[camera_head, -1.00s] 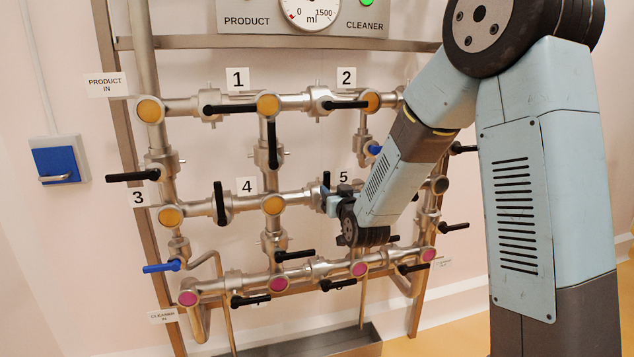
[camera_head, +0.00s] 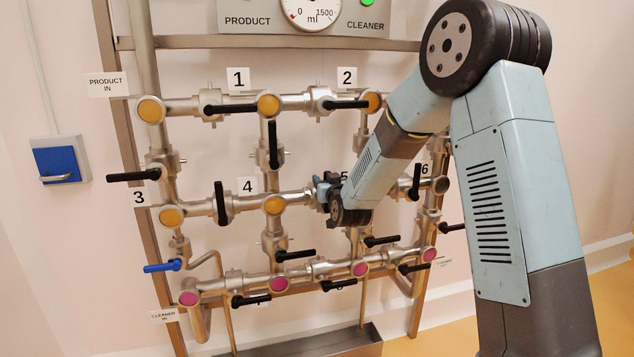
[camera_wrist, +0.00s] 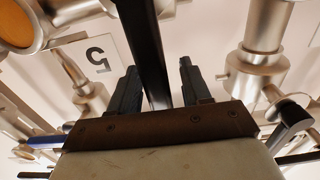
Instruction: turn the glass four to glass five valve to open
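Glass four (camera_head: 273,205) is the amber round glass right of label 4 (camera_head: 247,186). Glass five is hidden behind my arm in the head view; an amber glass beside label 5 (camera_wrist: 98,57) shows at the wrist view's upper left (camera_wrist: 18,24). The valve between them is mostly covered by my gripper (camera_head: 325,190). In the wrist view a black handle (camera_wrist: 150,40) runs between the two fingers of my gripper (camera_wrist: 158,72). Gaps show on both sides, so the fingers are open around it. The handle's angle to the pipe is hidden in the head view.
Other black handles are close by: the crosswise one left of glass four (camera_head: 221,203), one below it (camera_head: 295,254), and one near label 6 (camera_head: 416,182). A lower pipe with pink glasses (camera_head: 279,284) runs underneath. A metal trough (camera_head: 330,343) stands on the floor.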

